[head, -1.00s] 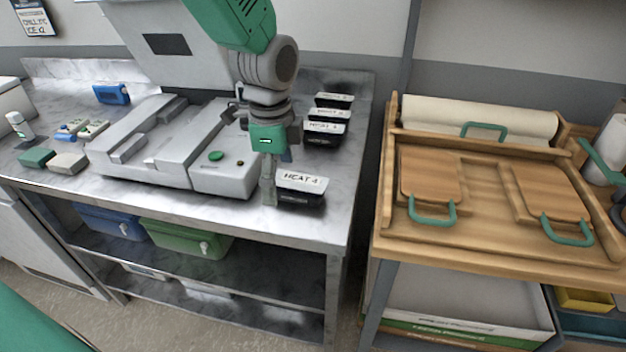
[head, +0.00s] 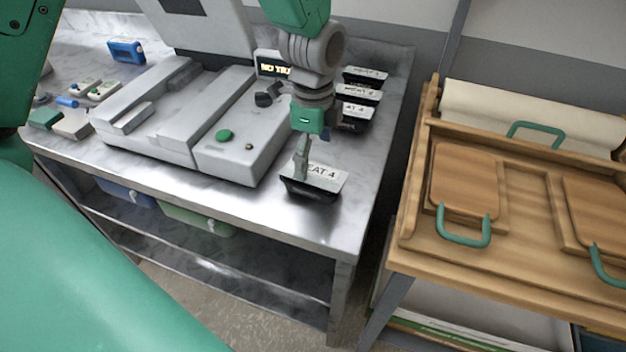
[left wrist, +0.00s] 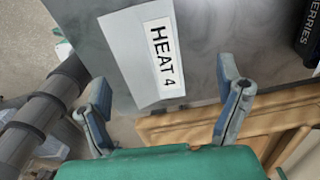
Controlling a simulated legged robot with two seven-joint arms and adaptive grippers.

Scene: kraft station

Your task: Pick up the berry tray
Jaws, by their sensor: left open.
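My left gripper (head: 308,158) is open, pointing down at the near end of a row of dark trays with white tops. The nearest tray (head: 312,181), labelled HEAT 4, lies on the steel table, with a finger in front of its left part. In the left wrist view the HEAT 4 label (left wrist: 164,58) shows beyond and between the spread fingers of my left gripper (left wrist: 160,100). A black item with the letters ERRIES (left wrist: 311,40) is cut off at the right edge. In the head view I cannot tell which tray is the berry tray.
Several other trays (head: 357,95) stand behind HEAT 4. A grey machine (head: 232,128) with a green button is left of them. A wooden cart (head: 519,220) with green-handled boards stands to the right, beyond a gap. The table's front edge is close to HEAT 4.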

